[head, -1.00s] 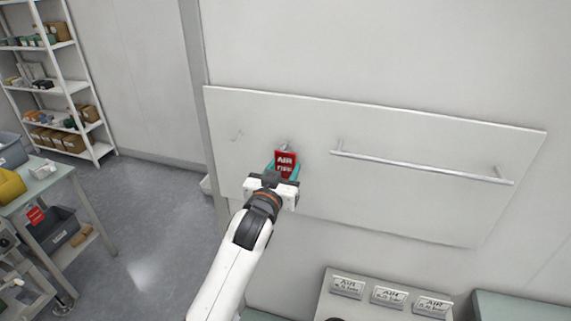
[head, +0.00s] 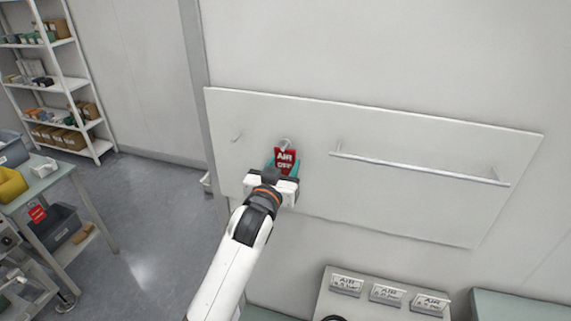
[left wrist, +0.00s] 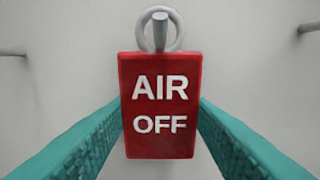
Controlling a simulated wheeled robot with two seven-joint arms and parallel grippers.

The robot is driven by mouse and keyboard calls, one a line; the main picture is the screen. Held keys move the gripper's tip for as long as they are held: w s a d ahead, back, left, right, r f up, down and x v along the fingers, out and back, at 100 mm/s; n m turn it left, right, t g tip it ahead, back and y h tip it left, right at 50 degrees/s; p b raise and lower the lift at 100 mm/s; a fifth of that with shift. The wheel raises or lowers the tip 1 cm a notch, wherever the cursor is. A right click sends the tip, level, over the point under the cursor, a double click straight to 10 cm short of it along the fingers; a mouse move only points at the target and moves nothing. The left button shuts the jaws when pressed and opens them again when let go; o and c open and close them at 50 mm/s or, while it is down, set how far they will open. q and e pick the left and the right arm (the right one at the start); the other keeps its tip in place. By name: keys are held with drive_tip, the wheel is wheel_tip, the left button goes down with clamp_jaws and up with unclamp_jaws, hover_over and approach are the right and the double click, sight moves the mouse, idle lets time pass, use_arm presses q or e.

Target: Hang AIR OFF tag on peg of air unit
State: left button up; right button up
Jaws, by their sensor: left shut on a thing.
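The red AIR OFF tag (head: 285,158) is upright in front of the white wall panel (head: 400,190). In the left wrist view the tag (left wrist: 160,105) faces me, with a pale ring (left wrist: 143,32) at its top. The peg seems to pass through the ring, but how deep is unclear. My left gripper (head: 284,168) is shut on the tag, its teal fingers at the tag's two sides. My right gripper is not in view.
Another peg (head: 237,137) sits left on the panel, and a long rail (head: 420,168) runs to the right. Below stands a box with several AIR plates (head: 388,294). A table with another red tag (head: 37,213) and shelves (head: 50,85) are at left.

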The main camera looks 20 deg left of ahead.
sight(285, 164)
use_arm(q)
drive_tip(key=shift+s+r, duration=0.1)
drive_tip(key=shift+s, duration=0.05)
drive_tip(key=shift+s+p, duration=0.75)
drive_tip(key=shift+s, duration=0.85)
drive_tip(key=shift+s+a+p, duration=0.1)
drive_tip(key=shift+s+p, duration=0.35)
drive_tip(key=shift+s, duration=0.8)
